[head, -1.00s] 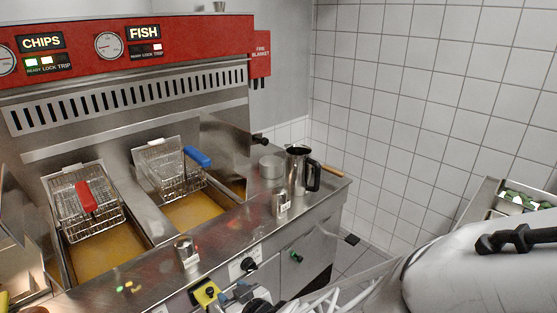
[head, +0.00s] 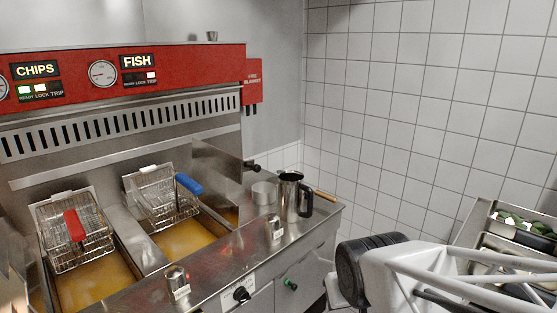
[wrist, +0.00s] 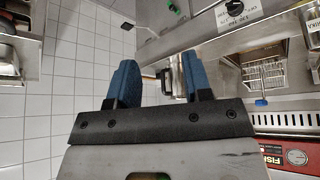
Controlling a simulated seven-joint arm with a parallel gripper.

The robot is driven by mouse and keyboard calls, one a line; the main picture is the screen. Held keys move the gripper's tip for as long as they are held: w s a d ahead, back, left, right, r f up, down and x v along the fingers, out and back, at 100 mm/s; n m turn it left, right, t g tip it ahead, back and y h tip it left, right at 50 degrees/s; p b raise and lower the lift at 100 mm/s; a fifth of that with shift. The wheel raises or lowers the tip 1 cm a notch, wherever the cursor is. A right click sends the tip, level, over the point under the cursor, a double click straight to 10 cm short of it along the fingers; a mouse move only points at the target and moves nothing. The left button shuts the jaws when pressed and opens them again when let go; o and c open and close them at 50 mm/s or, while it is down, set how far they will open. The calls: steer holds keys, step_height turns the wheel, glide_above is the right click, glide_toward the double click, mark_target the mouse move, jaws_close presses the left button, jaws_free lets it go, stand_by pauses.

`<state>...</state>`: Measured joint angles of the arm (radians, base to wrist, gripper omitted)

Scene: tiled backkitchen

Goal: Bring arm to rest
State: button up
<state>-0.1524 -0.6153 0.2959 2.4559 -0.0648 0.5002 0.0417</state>
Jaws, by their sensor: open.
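My gripper (wrist: 162,85) shows in the wrist view with its two blue fingers apart and nothing between them. In that view the scene appears upside down, with the steel jug (wrist: 176,78) partly hidden behind the fingers. In the head view my arm is at the lower right, in front of the tiled wall and right of the fryer counter; the gripper fingers cannot be made out there.
The fryer holds a basket with a red handle (head: 74,226) and one with a blue handle (head: 188,184), both over oil. A steel jug (head: 289,197) and small shakers stand on the counter (head: 225,268). Trays of food (head: 520,228) are at the right edge.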

steer(key=s+d+r+m+g, duration=0.2)
steer(key=s+d+r, duration=0.3)
steer(key=s, duration=0.3)
steer(key=shift+s+d+g+h, duration=0.25)
steer(key=shift+d+g+h, duration=0.15)
steer(key=shift+g, duration=0.2)
stand_by(0.9)
